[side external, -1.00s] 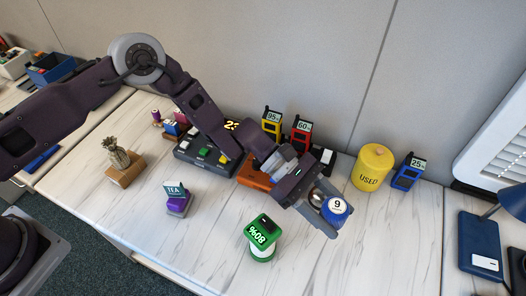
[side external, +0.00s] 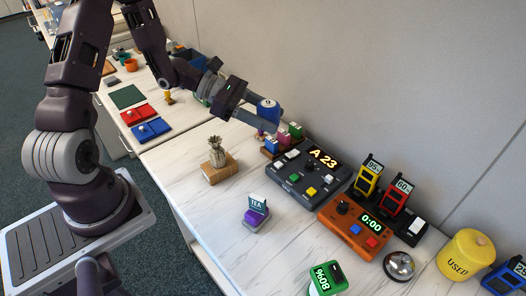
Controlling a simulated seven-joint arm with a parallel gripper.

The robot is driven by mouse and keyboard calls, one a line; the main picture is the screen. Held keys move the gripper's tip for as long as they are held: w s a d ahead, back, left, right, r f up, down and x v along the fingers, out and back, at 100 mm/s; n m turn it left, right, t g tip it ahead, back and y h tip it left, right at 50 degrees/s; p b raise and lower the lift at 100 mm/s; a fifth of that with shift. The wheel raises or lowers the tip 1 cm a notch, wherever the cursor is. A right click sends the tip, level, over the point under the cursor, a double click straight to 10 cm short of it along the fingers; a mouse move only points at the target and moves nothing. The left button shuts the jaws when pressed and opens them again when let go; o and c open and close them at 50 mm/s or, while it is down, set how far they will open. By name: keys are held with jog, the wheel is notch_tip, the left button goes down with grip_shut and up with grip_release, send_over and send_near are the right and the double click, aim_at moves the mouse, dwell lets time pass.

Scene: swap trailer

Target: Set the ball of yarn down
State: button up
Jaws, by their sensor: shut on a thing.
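The gripper reaches toward the back of the white desk (side external: 190,205). The ball shows just above and behind a small rack of coloured pieces (side external: 283,141) in the picture. I cannot tell how high above the desk it is. The fingers partly hide the ball's lower part.
A dark console reading A 23 (side external: 305,180) and an orange timer box (side external: 355,226) stand right of the rack. A potted plant on a wooden block (side external: 216,165), a purple TEA block (side external: 256,213), a bell (side external: 399,264) and a yellow USED canister (side external: 466,254) stand around.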

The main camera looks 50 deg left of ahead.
jog(key=shift+s+a+r+n+t+y, duration=0.2)
jog(key=shift+s+a, duration=0.2)
jog(key=shift+a, duration=0.15)
jog(key=shift+s+a+r+n+t+y, duration=0.1)
jog(key=shift+s+a+n+t+y, duration=0.1)
jog(key=shift+s+a, duration=0.25)
jog(key=shift+w+a, duration=0.1)
jog(key=w+a+f+n+t+y, duration=0.25)
jog(key=a+n+y, duration=0.2)
jog(key=a, duration=0.35)
jog(key=n+t+y, duration=0.2)
jog(key=n+y, duration=0.8)
jog(key=y, duration=0.1)
send_over(194, 146)
notch_tip(194, 146, down, 12)
jog(key=shift+g, duration=0.25)
jog(key=shift+f, duration=3.2)
jog(key=shift+f, duration=0.6)
